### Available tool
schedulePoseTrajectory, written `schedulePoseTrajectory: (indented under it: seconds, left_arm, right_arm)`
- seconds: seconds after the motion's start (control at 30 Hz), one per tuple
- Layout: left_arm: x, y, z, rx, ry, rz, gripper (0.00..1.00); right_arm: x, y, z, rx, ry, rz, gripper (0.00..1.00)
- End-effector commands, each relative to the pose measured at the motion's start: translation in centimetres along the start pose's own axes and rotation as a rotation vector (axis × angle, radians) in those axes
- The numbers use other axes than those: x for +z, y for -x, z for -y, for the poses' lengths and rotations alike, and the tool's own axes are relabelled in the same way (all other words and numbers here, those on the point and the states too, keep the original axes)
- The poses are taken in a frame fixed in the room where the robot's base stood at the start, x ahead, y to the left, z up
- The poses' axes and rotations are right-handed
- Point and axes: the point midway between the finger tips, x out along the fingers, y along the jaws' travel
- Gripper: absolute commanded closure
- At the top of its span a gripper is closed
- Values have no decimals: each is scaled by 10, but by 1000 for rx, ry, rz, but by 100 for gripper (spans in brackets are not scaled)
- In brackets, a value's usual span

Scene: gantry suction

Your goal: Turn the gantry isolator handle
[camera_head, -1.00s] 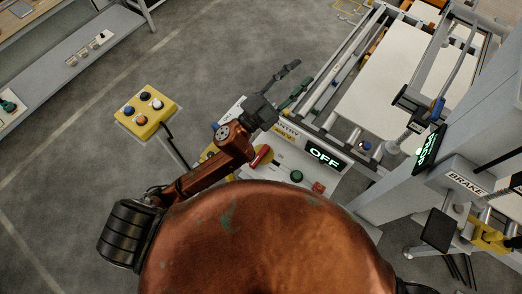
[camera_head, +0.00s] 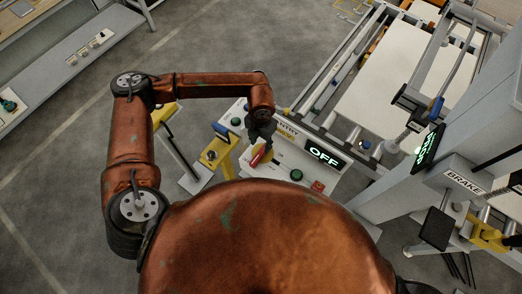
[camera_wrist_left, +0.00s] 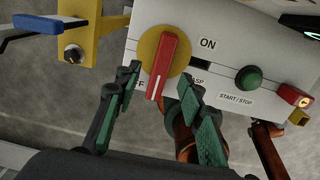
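The isolator handle (camera_wrist_left: 163,66) is a red bar with a white line, on a round yellow plate (camera_wrist_left: 148,47) on a pale panel. In the left wrist view it stands nearly upright, its white-line end low, between a partly hidden "OFF" mark and "ON". It also shows in the head view (camera_head: 257,156). My left gripper (camera_wrist_left: 160,77) is open, with one green-padded finger on either side of the handle's lower end; gaps show between fingers and handle. In the head view my left gripper (camera_head: 262,140) hangs over the panel by the handle. My right gripper is out of view.
A green button (camera_wrist_left: 249,78) sits right of the handle and a red one (camera_head: 317,187) farther along the panel. A lit display (camera_head: 324,154) reads "OFF". A yellow bracket with a blue lever (camera_head: 216,146) stands left of the panel. Gantry rails lie behind.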

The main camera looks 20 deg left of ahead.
Motion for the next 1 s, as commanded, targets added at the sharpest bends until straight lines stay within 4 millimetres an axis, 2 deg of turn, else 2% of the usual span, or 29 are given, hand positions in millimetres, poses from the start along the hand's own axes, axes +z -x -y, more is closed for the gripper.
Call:
schedulePoseTrajectory:
  seconds: [0.3,0.43,0.8,1.0]
  left_arm:
    - [-2,-48,3,-6,-2,-4,64]
    - [-1,-60,3,-7,-2,-2,64]
    - [-1,-67,3,-8,-3,-1,64]
    - [-1,-67,3,-8,-3,-1,78]
  right_arm:
    - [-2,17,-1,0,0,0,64]
    - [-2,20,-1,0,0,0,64]
    - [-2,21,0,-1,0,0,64]
    - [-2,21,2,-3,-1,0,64]
